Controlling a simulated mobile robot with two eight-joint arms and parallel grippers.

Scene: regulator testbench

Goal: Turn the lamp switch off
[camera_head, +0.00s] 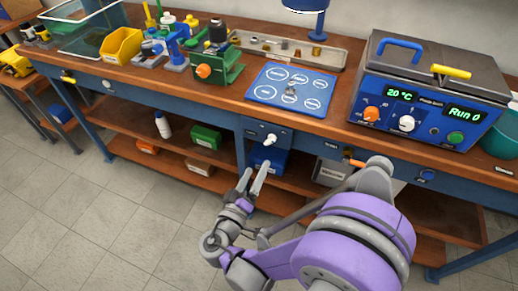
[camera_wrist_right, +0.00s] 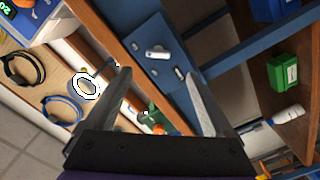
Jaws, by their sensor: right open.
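A blue panel (camera_head: 282,130) on the front of the bench carries a white lever-like switch (camera_head: 269,140), likely the lamp switch. In the right wrist view the white switch (camera_wrist_right: 157,52) lies ahead of the fingertips, with a smaller pale part (camera_wrist_right: 179,73) beside it. I cannot tell its on or off position. The blue lamp (camera_head: 308,8) on the bench is cut off at the top edge. My right gripper (camera_head: 256,170) is open and empty, just below the switch panel, apparently not touching it; it also shows in the right wrist view (camera_wrist_right: 156,76). My left gripper is not in view.
An orange part (camera_head: 355,163) and a round blue button (camera_head: 426,176) sit on the bench front to the right. Floor (camera_head: 60,200) is clear at left.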

